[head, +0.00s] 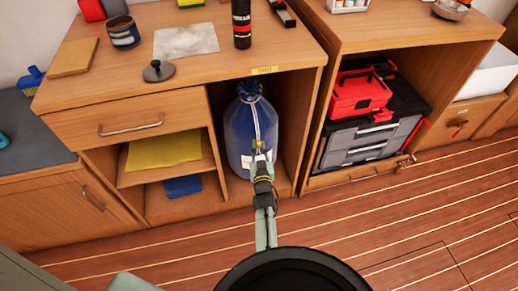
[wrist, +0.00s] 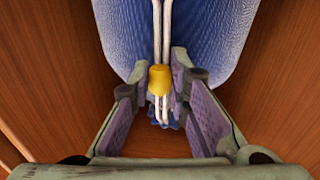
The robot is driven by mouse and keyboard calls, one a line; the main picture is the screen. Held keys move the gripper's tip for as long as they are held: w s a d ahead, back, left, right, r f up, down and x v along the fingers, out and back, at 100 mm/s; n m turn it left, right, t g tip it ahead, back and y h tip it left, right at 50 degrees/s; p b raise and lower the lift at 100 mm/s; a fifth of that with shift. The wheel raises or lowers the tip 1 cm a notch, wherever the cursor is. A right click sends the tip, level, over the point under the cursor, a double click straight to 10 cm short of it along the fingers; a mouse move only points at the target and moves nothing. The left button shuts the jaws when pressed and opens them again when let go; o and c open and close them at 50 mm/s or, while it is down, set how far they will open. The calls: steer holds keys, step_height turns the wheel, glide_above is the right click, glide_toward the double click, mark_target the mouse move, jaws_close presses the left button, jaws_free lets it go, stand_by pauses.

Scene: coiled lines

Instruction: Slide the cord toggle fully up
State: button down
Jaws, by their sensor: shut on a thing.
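The cord toggle (wrist: 159,79) is a small yellow piece on two white cord strands (wrist: 162,25). It sits between the fingertips of my gripper (wrist: 163,92), which is shut on it. In the head view the toggle (head: 259,145) shows as a small yellow spot low on the front of a blue bag (head: 240,125). The cord runs from the bag's gathered top down to it, and short ends hang below it in the wrist view. My gripper (head: 261,160) reaches in from the front and hides part of the lower bag.
The bag stands in an open cabinet bay, with a wooden wall (head: 290,130) close on its right and shelves on its left. The countertop (head: 215,65) overhangs above. A red toolbox (head: 358,95) sits in the right cabinet. The floor in front is clear.

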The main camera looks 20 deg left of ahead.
mark_target(258, 133)
step_height(258, 133, up, 4)
steer(key=shift+r+p, duration=0.1)
steer(key=shift+p, duration=1)
steer(key=c, duration=1.5)
jaws_free()
steer(key=shift+f, duration=0.2)
steer(key=v, duration=0.7)
steer(key=shift+s+d, duration=0.1)
steer(key=shift+s, duration=0.1)
